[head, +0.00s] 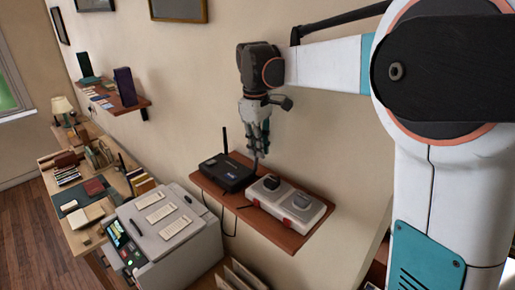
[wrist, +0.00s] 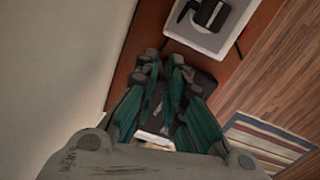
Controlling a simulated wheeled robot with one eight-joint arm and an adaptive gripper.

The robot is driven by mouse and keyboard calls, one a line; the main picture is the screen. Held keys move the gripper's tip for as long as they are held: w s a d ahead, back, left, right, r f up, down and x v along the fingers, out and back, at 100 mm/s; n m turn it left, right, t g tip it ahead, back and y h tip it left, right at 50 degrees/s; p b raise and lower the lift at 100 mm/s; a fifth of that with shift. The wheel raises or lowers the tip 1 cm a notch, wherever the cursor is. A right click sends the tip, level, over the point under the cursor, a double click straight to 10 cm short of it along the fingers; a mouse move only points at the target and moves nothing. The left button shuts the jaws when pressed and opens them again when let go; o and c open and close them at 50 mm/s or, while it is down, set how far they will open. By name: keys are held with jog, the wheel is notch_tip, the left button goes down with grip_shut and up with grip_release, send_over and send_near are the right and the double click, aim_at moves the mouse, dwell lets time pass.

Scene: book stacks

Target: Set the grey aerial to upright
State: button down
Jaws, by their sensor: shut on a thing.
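A black router box (head: 228,172) sits on a wooden wall shelf. A dark aerial (head: 225,140) stands upright at its left back corner. My gripper (head: 262,152) is over the router's right end, pointing down, its fingers shut on the grey aerial. The fingers hide most of that aerial, so I cannot tell its exact tilt. In the wrist view, my gripper (wrist: 168,75) has its teal-padded fingers close together over the dark router (wrist: 203,86), with a thin grey piece between them.
A pale tray with two dark plug-like items (head: 298,214) lies right of the router on the shelf (head: 290,240). A cable hangs below the shelf. A grey printer-like machine (head: 165,232) stands lower left. The wall (head: 190,90) is close behind my gripper.

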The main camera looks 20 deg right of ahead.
jog(key=shift+w+a+g+h, duration=0.4)
jog(key=shift+w+g+h, duration=0.1)
jog(key=shift+w+g, duration=0.35)
jog(key=shift+s, duration=0.1)
jog(key=c, duration=1.7)
grip_release()
jog(key=shift+o, duration=0.2)
jog(key=shift+r, duration=0.15)
jog(key=v, duration=1.2)
